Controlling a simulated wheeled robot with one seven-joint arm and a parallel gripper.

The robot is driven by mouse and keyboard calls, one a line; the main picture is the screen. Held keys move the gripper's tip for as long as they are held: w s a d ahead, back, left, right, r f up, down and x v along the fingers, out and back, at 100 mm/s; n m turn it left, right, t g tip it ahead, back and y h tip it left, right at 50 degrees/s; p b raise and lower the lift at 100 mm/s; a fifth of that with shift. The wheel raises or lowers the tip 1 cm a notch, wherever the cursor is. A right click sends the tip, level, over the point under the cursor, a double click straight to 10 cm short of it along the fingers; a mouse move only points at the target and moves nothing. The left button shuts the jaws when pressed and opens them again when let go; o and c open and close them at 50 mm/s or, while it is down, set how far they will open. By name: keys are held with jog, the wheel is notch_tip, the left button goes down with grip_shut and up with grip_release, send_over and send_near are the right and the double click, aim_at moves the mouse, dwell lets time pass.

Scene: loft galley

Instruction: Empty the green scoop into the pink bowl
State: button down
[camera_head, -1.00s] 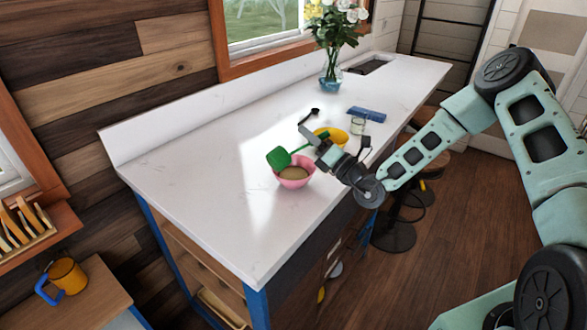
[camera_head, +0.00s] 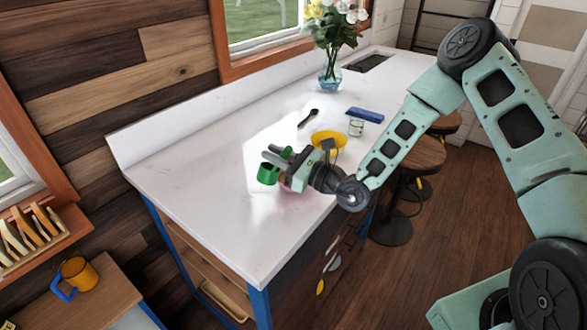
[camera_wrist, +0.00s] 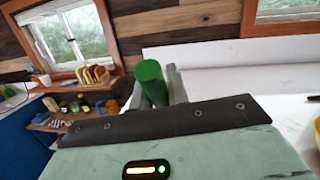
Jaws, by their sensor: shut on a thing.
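The green scoop (camera_head: 267,175) is held in my gripper (camera_head: 277,160) above the counter, at the left end of my arm. In the wrist view the scoop (camera_wrist: 150,82) shows as a green cylinder between my gripper's two grey fingers (camera_wrist: 158,88). My gripper is shut on it. I cannot tell whether anything is inside the scoop. The pink bowl (camera_head: 287,190) is mostly hidden behind my gripper in the head view; only a bit of pink shows below it. Its inside is hidden now.
A yellow bowl (camera_head: 328,136) stands just behind my gripper. A glass jar (camera_head: 356,128), a blue object (camera_head: 365,113) and a black spoon (camera_head: 307,118) lie farther back. A flower vase (camera_head: 330,79) stands at the window. The counter's (camera_head: 190,180) left part is clear.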

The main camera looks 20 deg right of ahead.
jog(key=s+a+f+n+g+b, duration=0.1)
jog(key=s+a+f+n, duration=0.2)
jog(key=a+f+n, duration=0.2)
jog(key=shift+a+f+g+h, duration=0.2)
jog(key=shift+a+g+h, duration=0.15)
jog(key=shift+a, duration=0.5)
